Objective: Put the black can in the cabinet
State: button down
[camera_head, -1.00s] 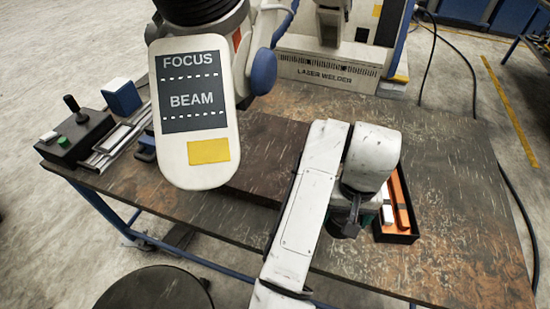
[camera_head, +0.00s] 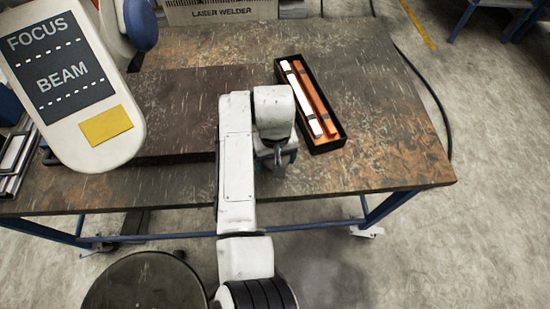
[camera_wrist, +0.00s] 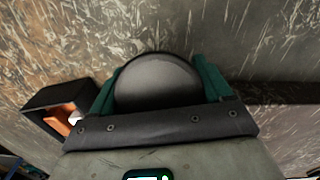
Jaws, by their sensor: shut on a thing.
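The black can (camera_wrist: 155,82) shows in the wrist view as a rounded dark grey shape with a black rim. It sits between the two green fingers of my gripper (camera_wrist: 158,76), which is shut on it. In the head view my gripper (camera_head: 276,165) is over the front part of the worktable, and my arm hides most of it and the can. I cannot tell from these frames how high the can is above the table. No cabinet can be made out in either view.
A black tray (camera_head: 337,137) with orange and white bars lies just right of my arm on the worn worktable (camera_head: 385,120). A white FOCUS/BEAM panel (camera_head: 115,148) hangs at left. The laser welder (camera_head: 235,12) stands behind. A round dark stool (camera_head: 145,285) is in front.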

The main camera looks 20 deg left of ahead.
jog(key=shift+s+d+f, duration=0.1)
jog(key=shift+d+f, duration=0.05)
jog(key=shift+f, duration=0.6)
jog(key=shift+c, duration=1.3)
grip_release()
jog(key=shift+o, duration=1.3)
jog(key=shift+r, duration=0.1)
notch_tip(320, 180, up, 12)
jog(key=shift+r+b, duration=0.2)
jog(key=shift+b, duration=0.25)
